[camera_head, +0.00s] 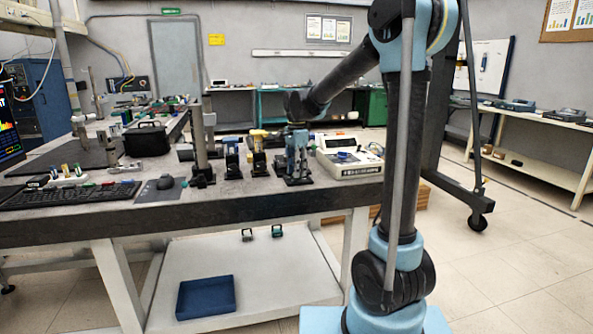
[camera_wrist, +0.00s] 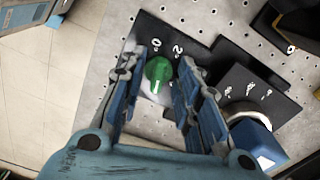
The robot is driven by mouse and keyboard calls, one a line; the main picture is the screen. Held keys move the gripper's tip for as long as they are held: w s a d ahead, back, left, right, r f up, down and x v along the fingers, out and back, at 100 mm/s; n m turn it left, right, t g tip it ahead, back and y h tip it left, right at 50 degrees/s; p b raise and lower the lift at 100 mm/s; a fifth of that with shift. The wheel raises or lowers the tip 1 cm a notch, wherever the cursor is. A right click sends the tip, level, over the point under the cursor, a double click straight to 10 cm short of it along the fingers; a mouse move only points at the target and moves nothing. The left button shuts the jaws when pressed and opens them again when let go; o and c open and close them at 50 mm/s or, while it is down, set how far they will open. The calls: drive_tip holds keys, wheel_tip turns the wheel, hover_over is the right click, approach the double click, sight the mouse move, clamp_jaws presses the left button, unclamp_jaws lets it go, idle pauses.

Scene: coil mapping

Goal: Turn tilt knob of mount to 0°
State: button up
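In the wrist view a round green knob (camera_wrist: 158,70) with a pale line on its lower part sits at a black plate (camera_wrist: 205,45). White marks that look like "0" and "2" show on the plate just above the knob. My gripper (camera_wrist: 161,60) has its two blue and black fingers spread, one on each side of the knob, with visible gaps between them and it. In the head view my gripper (camera_head: 297,158) points down at the front right of the workbench (camera_head: 110,215); the knob cannot be made out there.
A second black plate (camera_wrist: 245,90) with white marks and a blue and white round part (camera_wrist: 258,140) stand close right of my gripper. In the head view, mounts (camera_head: 258,158) stand left of it and a pale instrument box (camera_head: 348,158) stands right.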

clamp_jaws()
drive_tip(key=shift+n, duration=0.3)
